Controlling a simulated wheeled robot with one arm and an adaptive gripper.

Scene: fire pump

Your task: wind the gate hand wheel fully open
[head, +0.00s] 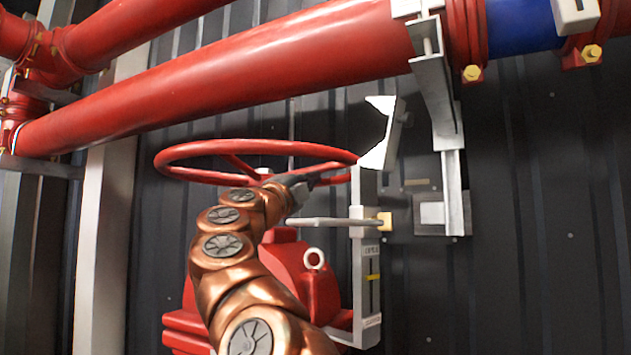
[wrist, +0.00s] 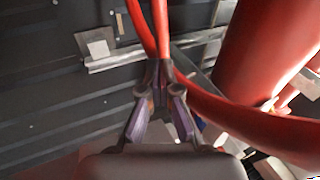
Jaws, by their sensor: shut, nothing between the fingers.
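The red gate hand wheel (head: 205,148) lies nearly flat on top of the red valve body (head: 300,268) in the head view. My gripper (head: 318,181) is at the wheel's near right side, partly hidden by my copper arm. In the wrist view my gripper (wrist: 160,78) is shut, its dark fingertips together where red spokes and the curved wheel rim (wrist: 235,122) overlap them. Nothing shows held between the fingers. I cannot tell whether they touch the wheel. A grey upright indicator plate (head: 372,275) with a yellow mark stands right of the valve.
A thick red pipe (head: 230,75) runs above the wheel. A grey bracket (head: 434,95) hangs from it at the right. A white angular plate (head: 388,135) and a horizontal grey rod (head: 320,222) sit close to my gripper. The dark ribbed wall (head: 540,220) is behind.

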